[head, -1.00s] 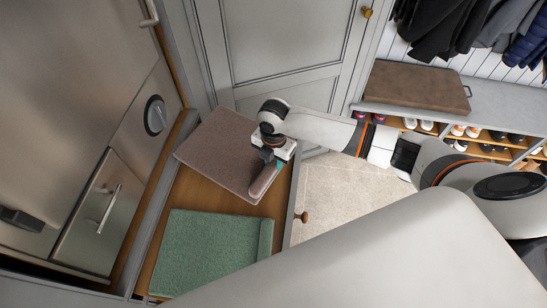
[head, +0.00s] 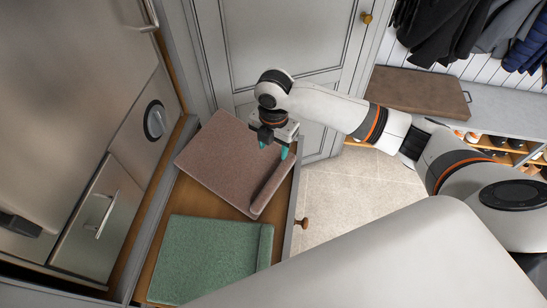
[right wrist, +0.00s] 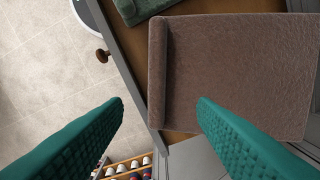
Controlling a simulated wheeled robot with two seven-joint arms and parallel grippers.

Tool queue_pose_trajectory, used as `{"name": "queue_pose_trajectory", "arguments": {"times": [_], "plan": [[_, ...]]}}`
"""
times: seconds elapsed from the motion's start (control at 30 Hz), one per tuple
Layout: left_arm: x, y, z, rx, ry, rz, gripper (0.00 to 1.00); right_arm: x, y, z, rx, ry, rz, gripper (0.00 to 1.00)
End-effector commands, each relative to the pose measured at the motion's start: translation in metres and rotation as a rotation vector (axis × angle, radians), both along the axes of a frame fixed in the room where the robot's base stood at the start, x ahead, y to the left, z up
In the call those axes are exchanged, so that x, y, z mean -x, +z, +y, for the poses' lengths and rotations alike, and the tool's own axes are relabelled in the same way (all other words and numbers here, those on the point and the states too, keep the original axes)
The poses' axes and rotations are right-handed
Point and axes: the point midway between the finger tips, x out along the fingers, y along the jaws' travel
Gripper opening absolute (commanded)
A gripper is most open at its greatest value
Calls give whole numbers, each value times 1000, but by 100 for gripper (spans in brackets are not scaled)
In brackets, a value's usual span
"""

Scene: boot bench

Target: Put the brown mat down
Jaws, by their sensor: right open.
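The brown mat (head: 222,160) lies in the open drawer, in its far part, turned at an angle, with a rolled edge along its right side. It also shows in the right wrist view (right wrist: 235,70), with the rolled edge on the left. My right gripper (head: 274,152) is open and empty above the mat's right part, near the rolled edge. In the right wrist view its teal fingers (right wrist: 160,108) are spread wide with nothing between them, apart from the mat. My left gripper is not in view.
A green mat (head: 210,250) lies in the near part of the drawer, on the wooden drawer bottom (head: 190,197). The drawer knob (head: 302,223) is at the right. A brown cushion (head: 415,90) lies on the bench above shoe cubbies. Tile floor (head: 350,190) is clear.

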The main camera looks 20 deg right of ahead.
Motion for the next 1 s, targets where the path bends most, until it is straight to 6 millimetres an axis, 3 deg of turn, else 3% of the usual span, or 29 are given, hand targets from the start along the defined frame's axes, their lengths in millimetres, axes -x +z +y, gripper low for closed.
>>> {"name": "queue_pose_trajectory", "arguments": {"times": [0.1,0.3,1.0], "plan": [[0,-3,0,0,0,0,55,-1,20,0,-1,1,-3,52],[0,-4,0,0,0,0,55,0,36,0,0,0,0,52],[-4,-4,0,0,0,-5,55,1,37,0,1,1,1,52]]}}
